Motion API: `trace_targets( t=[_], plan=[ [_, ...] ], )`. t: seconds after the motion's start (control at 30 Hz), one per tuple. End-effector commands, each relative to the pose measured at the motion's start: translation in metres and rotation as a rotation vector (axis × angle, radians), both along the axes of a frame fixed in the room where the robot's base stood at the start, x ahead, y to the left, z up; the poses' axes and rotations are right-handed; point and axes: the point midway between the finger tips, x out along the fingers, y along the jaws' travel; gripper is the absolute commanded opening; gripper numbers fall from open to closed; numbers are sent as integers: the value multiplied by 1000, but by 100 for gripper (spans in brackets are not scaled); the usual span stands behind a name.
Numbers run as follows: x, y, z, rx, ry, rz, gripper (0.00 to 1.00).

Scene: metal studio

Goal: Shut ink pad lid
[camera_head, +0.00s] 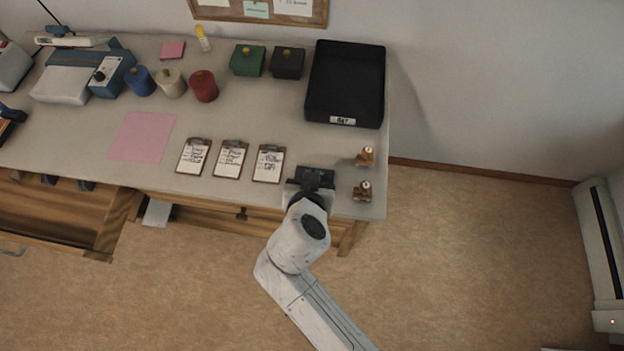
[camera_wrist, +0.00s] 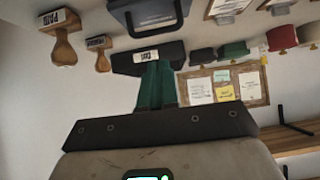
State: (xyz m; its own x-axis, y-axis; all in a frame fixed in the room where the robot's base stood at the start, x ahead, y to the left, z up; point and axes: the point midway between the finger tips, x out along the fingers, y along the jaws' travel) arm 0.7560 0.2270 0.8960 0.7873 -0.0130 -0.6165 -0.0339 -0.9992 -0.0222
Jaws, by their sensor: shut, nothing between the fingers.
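My gripper (camera_head: 314,180) is over the front edge of the desk, right of the clipboards. In the wrist view its green fingers (camera_wrist: 157,82) are shut together and empty.
Two wooden stamps (camera_head: 366,156) (camera_head: 362,190) stand right of my gripper near the desk's edge. Several clipboards (camera_head: 268,164) lie to its left. A black tray (camera_head: 345,85), a green box (camera_head: 247,61) and a dark box (camera_head: 286,63) stand behind. An open drawer (camera_head: 60,218) juts out at left.

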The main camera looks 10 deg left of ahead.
Motion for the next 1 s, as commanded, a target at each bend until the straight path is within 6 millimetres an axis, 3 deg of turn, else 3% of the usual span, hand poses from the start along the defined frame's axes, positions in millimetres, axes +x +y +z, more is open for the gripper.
trace_targets(
  t=[0.23,0.7,1.0],
  plan=[
    [1,1,-27,-3,3,3,0],
    [1,1,-32,-1,2,2,0],
    [-3,2,-49,0,2,3,0]
  ],
)
